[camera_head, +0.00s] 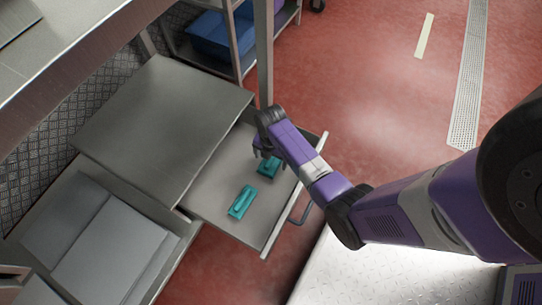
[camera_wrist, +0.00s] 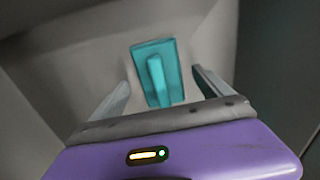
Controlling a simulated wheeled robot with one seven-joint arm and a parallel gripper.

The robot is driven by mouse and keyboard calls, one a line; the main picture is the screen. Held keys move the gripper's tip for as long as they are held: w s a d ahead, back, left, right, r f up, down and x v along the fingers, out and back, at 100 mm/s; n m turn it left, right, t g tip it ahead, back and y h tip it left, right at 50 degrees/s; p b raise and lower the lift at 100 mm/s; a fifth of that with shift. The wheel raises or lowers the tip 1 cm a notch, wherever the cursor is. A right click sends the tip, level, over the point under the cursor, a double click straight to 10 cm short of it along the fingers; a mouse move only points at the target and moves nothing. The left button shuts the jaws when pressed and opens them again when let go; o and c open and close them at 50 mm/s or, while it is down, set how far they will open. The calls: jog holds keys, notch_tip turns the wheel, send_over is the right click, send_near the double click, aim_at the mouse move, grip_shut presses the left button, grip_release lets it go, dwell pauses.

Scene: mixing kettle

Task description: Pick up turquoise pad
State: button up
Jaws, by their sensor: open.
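Two turquoise pads with raised handles lie in the open metal drawer. One turquoise pad (camera_head: 242,202) lies nearer the front left of the drawer, clear of my arm. The other turquoise pad (camera_head: 269,167) lies right by my gripper (camera_head: 265,152), partly hidden by it. In the wrist view a turquoise pad (camera_wrist: 156,72) with its upright handle sits between and just beyond the fingers of my gripper (camera_wrist: 160,90). The fingers are apart, one on each side of the handle, and hold nothing. I cannot tell the exact height gap.
The pulled-out drawer (camera_head: 215,185) has low side walls and a handle at the front right. A lower open drawer (camera_head: 120,240) with grey sheets lies at the left. A shelf with a blue bin (camera_head: 215,38) and a metal post (camera_head: 264,60) stand behind. Red floor is free at right.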

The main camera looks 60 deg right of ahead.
jog(key=shift+f, duration=0.5)
jog(key=shift+r, duration=0.1)
jog(key=c, duration=1.7)
jog(key=shift+c, duration=0.2)
jog(key=shift+r, duration=0.15)
